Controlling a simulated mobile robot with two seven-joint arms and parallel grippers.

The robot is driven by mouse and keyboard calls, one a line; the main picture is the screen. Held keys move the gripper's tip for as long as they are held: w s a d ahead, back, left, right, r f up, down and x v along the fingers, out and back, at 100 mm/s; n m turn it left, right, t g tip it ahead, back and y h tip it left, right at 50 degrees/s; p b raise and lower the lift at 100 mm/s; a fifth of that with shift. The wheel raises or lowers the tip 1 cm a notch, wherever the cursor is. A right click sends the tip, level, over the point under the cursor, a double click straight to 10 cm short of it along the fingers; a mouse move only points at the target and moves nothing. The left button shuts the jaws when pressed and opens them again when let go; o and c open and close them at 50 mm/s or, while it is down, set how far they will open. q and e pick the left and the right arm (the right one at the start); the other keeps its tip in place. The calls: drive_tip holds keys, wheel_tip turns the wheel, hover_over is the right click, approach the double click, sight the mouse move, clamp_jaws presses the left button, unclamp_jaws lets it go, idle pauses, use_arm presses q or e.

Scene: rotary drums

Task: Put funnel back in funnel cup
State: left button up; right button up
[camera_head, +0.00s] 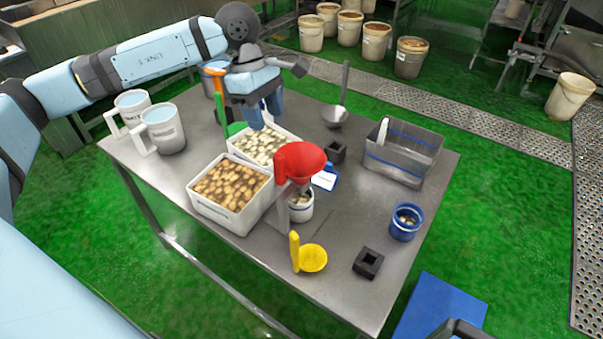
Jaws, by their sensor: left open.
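The red funnel (300,161) stands upright near the middle of the table, its wide mouth up and a red tab on its left. Below it is a small white cup (301,209) with bits inside; I cannot tell whether they touch. A small blue cup (405,222) with pieces inside stands to the right. Which cup is the funnel cup is not clear. My left gripper (263,114) is open and points down over the back of the white food bin, behind and left of the funnel, apart from it. My right gripper does not show clearly.
Two white bins (204,203) (292,148) of food pieces sit left of the funnel. A yellow scoop (313,259), black square holders (367,263) (336,152), a ladle (336,115), a grey tub (425,143) and white jugs (164,134) share the steel table (345,285).

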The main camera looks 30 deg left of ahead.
sight(277, 155)
use_arm(q)
drive_tip(key=x, duration=0.7)
drive_tip(key=shift+r+p, duration=0.1)
drive_tip(key=shift+p, duration=0.3)
drive_tip(key=shift+s+d+f+p, duration=0.1)
drive_tip(key=shift+f+p, duration=0.1)
drive_tip(key=shift+f, duration=0.1)
drive_tip(key=shift+s+d+f+p, duration=0.1)
drive_tip(key=shift+d+f+p, duration=0.05)
drive_tip(key=shift+f, duration=0.15)
drive_tip(key=p+x, duration=0.1)
drive_tip(key=x, duration=0.3)
drive_tip(key=shift+f, duration=0.15)
drive_tip(key=shift+c, duration=0.5)
clamp_jaws()
